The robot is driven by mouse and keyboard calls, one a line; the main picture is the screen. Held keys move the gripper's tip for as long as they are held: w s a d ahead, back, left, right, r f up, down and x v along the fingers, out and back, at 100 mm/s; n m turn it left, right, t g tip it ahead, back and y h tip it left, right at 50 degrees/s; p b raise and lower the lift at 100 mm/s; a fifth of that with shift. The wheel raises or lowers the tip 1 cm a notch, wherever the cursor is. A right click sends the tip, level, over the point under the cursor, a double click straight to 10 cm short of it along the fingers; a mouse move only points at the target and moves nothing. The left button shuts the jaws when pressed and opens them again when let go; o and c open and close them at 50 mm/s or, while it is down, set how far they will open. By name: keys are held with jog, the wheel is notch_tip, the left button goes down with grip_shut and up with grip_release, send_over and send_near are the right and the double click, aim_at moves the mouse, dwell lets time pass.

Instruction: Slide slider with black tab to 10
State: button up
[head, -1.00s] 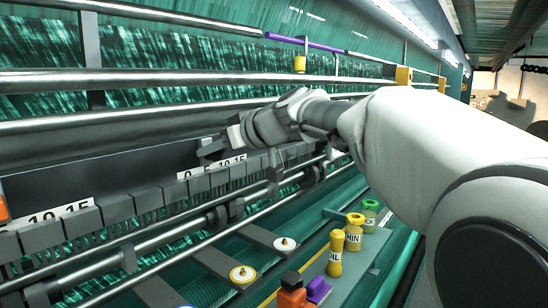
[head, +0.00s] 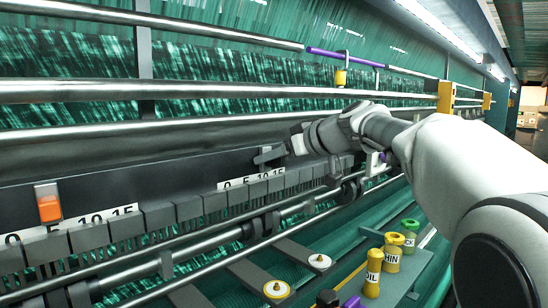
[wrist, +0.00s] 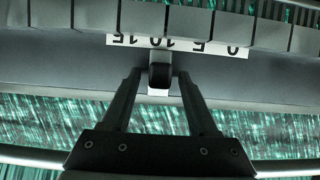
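The slider with the black tab (wrist: 160,76) stands in front of a white scale (wrist: 120,40) marked 0, 5, 10, 15, upside down in the wrist view. In the head view my gripper (head: 270,156) is just above the same scale (head: 250,180), and I cannot make out the tab there.
Another slider with an orange tab (head: 50,207) is by a second scale (head: 70,224) at left. Steel bars (head: 200,90) run above and a row of dark blocks (head: 155,214) below. An oil bottle (head: 373,272) and other bottles stand on a ledge at lower right.

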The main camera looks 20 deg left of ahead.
jog(key=shift+d, duration=0.1)
jog(key=b+v, duration=0.3)
jog(key=v, duration=1.4)
jog(key=shift+r, duration=0.15)
jog(key=shift+s, duration=0.1)
jog(key=s+d+f+m+h, duration=0.4)
jog(key=s+d+f, duration=0.3)
jog(key=f, duration=0.4)
jog(key=s+d+f+m+h, duration=0.4)
jog(key=s+d+f, duration=0.3)
jog(key=s+f, duration=0.2)
jog(key=s+d+f+m+h, duration=0.4)
jog(key=s+d+f, duration=0.3)
jog(key=f, duration=0.6)
jog(key=shift+s+d+m+g, duration=0.3)
jog(key=shift+s, duration=0.45)
jog(key=shift+c, duration=0.8)
jog(key=shift+a, duration=0.1)
